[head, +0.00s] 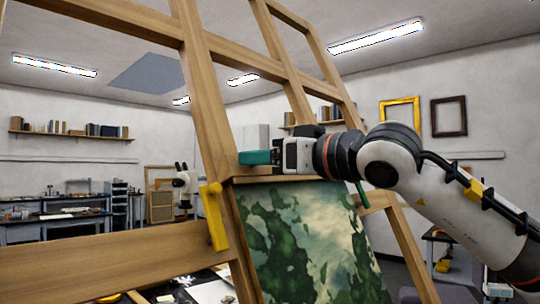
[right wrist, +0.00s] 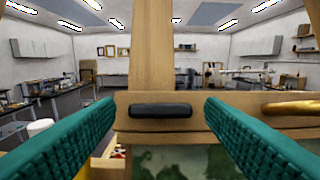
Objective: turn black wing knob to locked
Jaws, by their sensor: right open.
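The black wing knob (right wrist: 160,110) shows in the right wrist view as a dark bar lying horizontally on a wooden crosspiece of the easel. I cannot make it out in the head view, where my right gripper and arm may hide it. My right gripper (right wrist: 160,128) has its two green ribbed fingers spread wide, one on each side of the knob in the picture. Nothing is between them, and the knob looks apart from both. In the head view the right gripper (head: 256,158) is just above the painting's top edge. My left gripper is out of view.
The wooden easel (head: 208,90) holds a green, cloudy painting (head: 300,245). A yellow wing knob (head: 214,215) is on its left post, and a green handle (head: 361,195) is beside the painting's right edge. Workbenches (head: 60,218) stand at the back left.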

